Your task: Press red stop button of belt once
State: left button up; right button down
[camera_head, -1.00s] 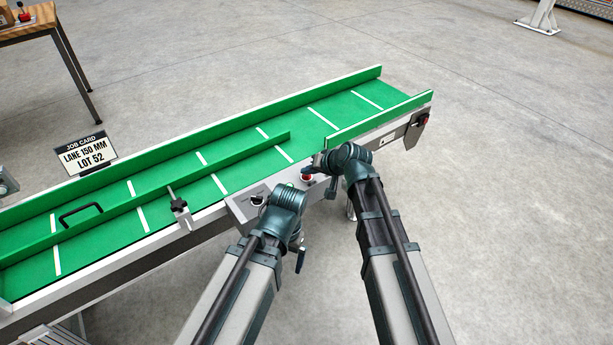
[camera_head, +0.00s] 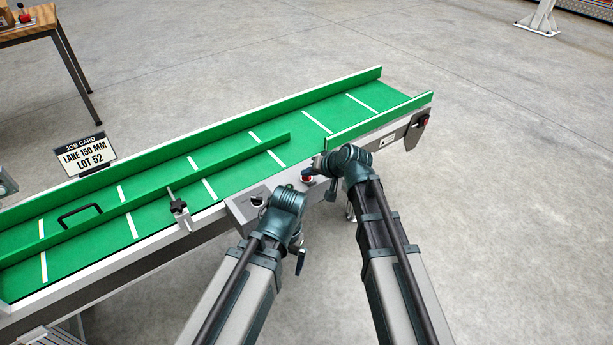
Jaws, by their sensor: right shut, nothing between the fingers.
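The green conveyor belt (camera_head: 230,165) with white cross lines runs from lower left to upper right. On its near side is a grey control panel (camera_head: 240,208) with a dark knob (camera_head: 257,200). A red button (camera_head: 307,179) shows on the panel's right part, partly covered by my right gripper. My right gripper (camera_head: 312,171) is shut and empty, its tip just above the red button; I cannot tell whether it touches. My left gripper (camera_head: 301,262) hangs below and in front of the panel, mostly hidden by its own wrist, and its jaws are unclear.
A green guide rail with a black handle (camera_head: 80,213) and a clamp (camera_head: 180,210) lie along the belt. A job card (camera_head: 86,156) stands behind it. Another red knob (camera_head: 424,120) is at the belt's right end. A wooden table (camera_head: 30,22) stands far left.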

aim_at(308, 179)
jog(key=shift+r+p, duration=0.6)
jog(key=shift+r, duration=0.15)
jog(key=shift+r, duration=0.1)
notch_tip(308, 179, up, 5)
jog(key=p, duration=0.5)
dwell(0.5)
jog(key=s+d+f+n+g+h, duration=0.1)
jog(key=s+d+f+g+h, duration=0.15)
jog(key=s, duration=0.65)
jog(key=s+d+f+n+g+h, duration=0.1)
jog(key=s+f+n+g+h, duration=0.15)
jog(key=s, duration=0.65)
jog(key=s+d+f+n+g+h, duration=0.1)
jog(key=s+d+g+h, duration=0.15)
jog(key=s, duration=0.65)
notch_tip(308, 179, up, 26)
jog(key=w+p, duration=0.1)
jog(key=p, duration=2.6)
jog(key=shift+w+a, duration=0.15)
jog(key=shift+a, duration=0.15)
